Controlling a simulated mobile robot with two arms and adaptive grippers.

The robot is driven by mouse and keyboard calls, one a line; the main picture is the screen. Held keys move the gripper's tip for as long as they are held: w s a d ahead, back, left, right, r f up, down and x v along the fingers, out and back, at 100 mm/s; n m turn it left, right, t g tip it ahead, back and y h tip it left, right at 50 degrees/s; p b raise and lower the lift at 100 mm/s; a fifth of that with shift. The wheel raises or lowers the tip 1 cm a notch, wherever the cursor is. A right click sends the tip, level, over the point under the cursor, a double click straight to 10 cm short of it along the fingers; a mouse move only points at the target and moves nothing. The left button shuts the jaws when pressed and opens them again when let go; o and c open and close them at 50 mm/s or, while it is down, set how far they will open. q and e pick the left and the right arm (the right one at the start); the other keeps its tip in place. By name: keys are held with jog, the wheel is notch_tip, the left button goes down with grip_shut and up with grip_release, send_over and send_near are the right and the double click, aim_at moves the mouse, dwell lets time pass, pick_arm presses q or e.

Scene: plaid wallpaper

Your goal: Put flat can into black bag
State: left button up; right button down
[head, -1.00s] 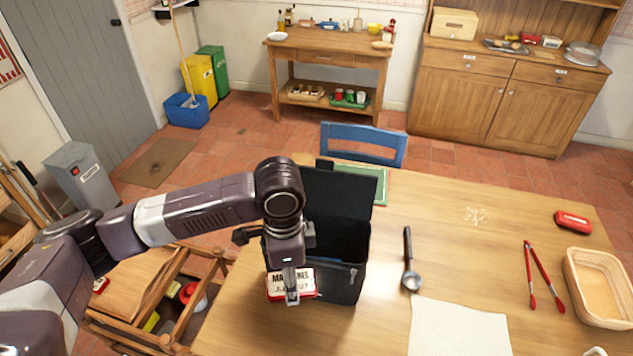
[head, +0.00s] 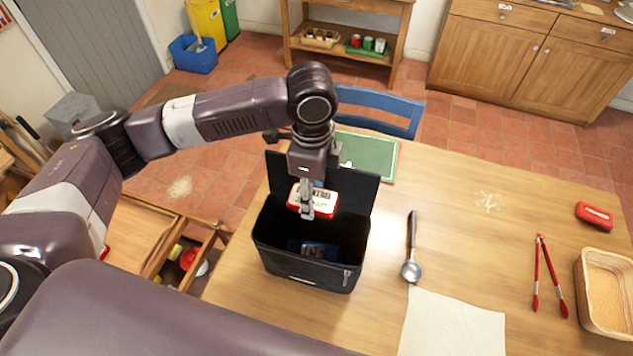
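The flat can (head: 326,200) is red and white with dark lettering on its label. My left gripper (head: 308,212) is shut on it and holds it over the opening of the black bag. The black bag (head: 300,284) stands upright on the table with its lid raised at the back. A dark blue item (head: 314,248) with pale lettering lies inside the bag. My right gripper is not in view; a dark arm link of mine crosses the bottom left.
On the wooden table (head: 470,258) are a ladle (head: 411,262), red tongs (head: 540,282), a red case (head: 594,216), a wicker basket (head: 604,300), a white cloth (head: 452,326) and a green board (head: 372,157). A blue chair (head: 385,110) stands behind.

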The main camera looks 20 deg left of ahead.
pick_arm(q)
jog(key=shift+s+r, duration=0.1)
jog(key=shift+s, duration=0.2)
jog(key=shift+s+r, duration=0.15)
jog(key=shift+s, duration=0.25)
jog(key=shift+w+f, duration=0.2)
jog(key=shift+f, duration=0.3)
jog(key=shift+w+f+b, duration=0.15)
jog(key=shift+f+b, duration=0.3)
jog(key=shift+f, duration=1.25)
jog(key=shift+f+b, duration=0.75)
jog(key=shift+f, duration=1.05)
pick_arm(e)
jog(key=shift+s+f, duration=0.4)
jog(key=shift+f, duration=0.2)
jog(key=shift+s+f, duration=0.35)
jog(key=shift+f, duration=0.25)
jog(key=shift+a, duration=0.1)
